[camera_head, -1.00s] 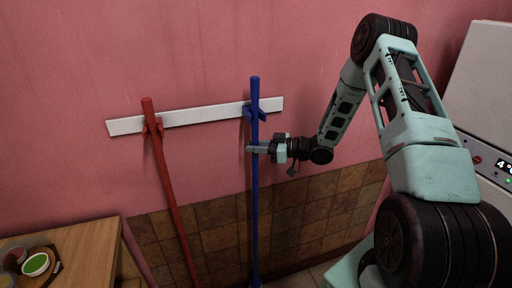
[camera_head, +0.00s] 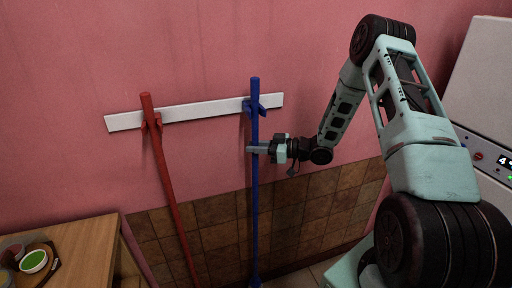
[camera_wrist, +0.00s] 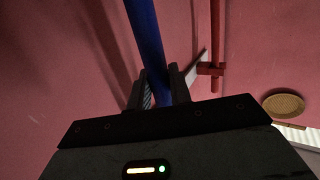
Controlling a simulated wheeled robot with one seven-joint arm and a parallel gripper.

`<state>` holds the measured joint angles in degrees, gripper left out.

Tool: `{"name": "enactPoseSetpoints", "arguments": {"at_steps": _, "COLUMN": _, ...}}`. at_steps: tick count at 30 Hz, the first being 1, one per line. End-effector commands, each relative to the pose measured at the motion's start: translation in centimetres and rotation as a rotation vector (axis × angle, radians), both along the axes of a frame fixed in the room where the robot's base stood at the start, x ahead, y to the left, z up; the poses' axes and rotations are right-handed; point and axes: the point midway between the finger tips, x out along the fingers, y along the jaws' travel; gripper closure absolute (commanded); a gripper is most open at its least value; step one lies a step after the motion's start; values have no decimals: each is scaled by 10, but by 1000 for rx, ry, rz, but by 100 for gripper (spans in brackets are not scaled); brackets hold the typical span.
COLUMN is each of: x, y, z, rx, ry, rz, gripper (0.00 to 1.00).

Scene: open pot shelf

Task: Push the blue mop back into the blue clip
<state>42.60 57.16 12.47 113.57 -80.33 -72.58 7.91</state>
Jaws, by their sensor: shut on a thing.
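The blue mop (camera_head: 255,200) stands nearly upright against the wall, its foot low near the floor. The blue clip (camera_head: 248,106) is on the white rail, right at the mop's upper handle. I cannot tell whether the handle is seated in it or just in front of it. My gripper (camera_head: 255,149) is shut on the blue handle a little below the clip. In the wrist view the blue handle (camera_wrist: 148,45) passes between the two fingers (camera_wrist: 160,92). The mop's head is mostly out of view at the bottom edge.
A red mop (camera_head: 167,180) leans in a red clip (camera_head: 151,122) at the left of the white rail (camera_head: 195,111). A wooden table (camera_head: 85,250) with bowls stands at the lower left. A white appliance (camera_head: 488,75) stands at the right.

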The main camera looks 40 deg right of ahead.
Motion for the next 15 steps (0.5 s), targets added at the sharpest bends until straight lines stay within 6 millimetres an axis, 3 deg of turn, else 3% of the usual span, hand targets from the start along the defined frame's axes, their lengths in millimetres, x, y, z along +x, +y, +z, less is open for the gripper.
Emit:
{"name": "enactPoseSetpoints", "arguments": {"at_steps": 10, "x": 0, "y": 0, "z": -6, "rx": 1, "ry": -2, "rz": 0, "gripper": 100}}
{"name": "enactPoseSetpoints", "arguments": {"at_steps": 11, "x": 0, "y": 0, "z": -6, "rx": 1, "ry": -2, "rz": 0, "gripper": 74}}
{"name": "enactPoseSetpoints", "arguments": {"at_steps": 12, "x": 0, "y": 0, "z": -5, "rx": 1, "ry": -2, "rz": 0, "gripper": 63}}
{"name": "enactPoseSetpoints", "arguments": {"at_steps": 13, "x": 0, "y": 0, "z": -5, "rx": 1, "ry": -2, "rz": 0, "gripper": 55}}
{"name": "enactPoseSetpoints", "arguments": {"at_steps": 15, "x": 0, "y": 0, "z": -6, "rx": 0, "ry": -1, "rz": 0, "gripper": 54}}
